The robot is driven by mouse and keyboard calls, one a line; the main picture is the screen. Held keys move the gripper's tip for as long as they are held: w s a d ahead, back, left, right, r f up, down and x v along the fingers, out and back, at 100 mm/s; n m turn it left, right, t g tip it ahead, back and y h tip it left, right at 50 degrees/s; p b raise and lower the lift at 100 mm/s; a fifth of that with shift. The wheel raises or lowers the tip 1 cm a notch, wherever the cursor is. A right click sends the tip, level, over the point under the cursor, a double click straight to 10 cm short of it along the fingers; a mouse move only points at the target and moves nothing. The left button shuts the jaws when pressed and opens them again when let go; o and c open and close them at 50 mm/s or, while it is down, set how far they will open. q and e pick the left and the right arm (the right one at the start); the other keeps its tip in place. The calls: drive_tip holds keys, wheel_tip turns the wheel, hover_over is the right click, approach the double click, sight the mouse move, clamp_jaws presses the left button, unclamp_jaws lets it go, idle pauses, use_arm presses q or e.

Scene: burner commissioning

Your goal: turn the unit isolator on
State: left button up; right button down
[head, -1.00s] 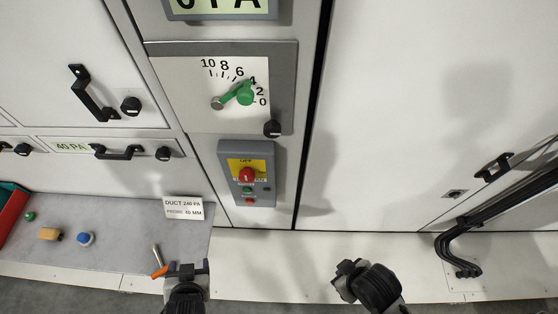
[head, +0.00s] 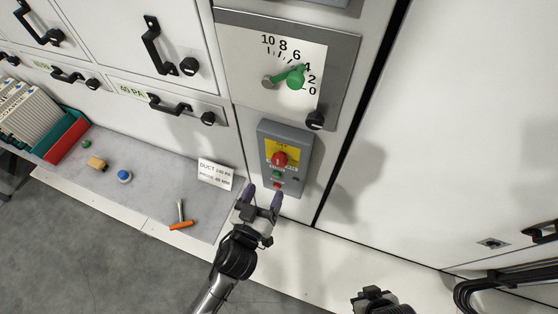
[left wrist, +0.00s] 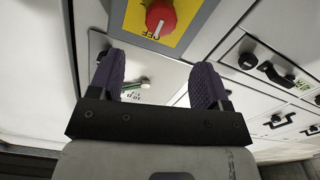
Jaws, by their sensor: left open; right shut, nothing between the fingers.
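The unit isolator is a red rotary knob (head: 280,159) on a yellow plate, set in a grey box (head: 302,146) on the white cabinet front. Below the knob are a small green button (head: 276,174) and a small red one. In the left wrist view the red knob (left wrist: 160,18) shows close by, with "OFF" lettering on the yellow plate (left wrist: 128,20). My left gripper (head: 262,197) is open and empty, with its fingers pointing up just below the box, apart from the knob. My right gripper (head: 372,292) is shut and empty at the bottom of the head view.
A dial gauge with a green pointer (head: 297,77) is above the box. On the grey shelf lie an orange-handled tool (head: 181,225), a blue button-like piece (head: 124,176) and a sign (head: 216,173). A red-green file box (head: 68,138) is at left. Black cables (head: 480,288) run lower right.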

sight(278, 163)
use_arm(q)
drive_tip(key=b+x, duration=0.2)
drive_tip(key=x, duration=0.6)
drive_tip(key=shift+w+d, duration=0.15)
drive_tip(key=shift+w, duration=0.2)
drive_tip(key=shift+x, duration=0.95)
drive_tip(key=shift+c, duration=0.4)
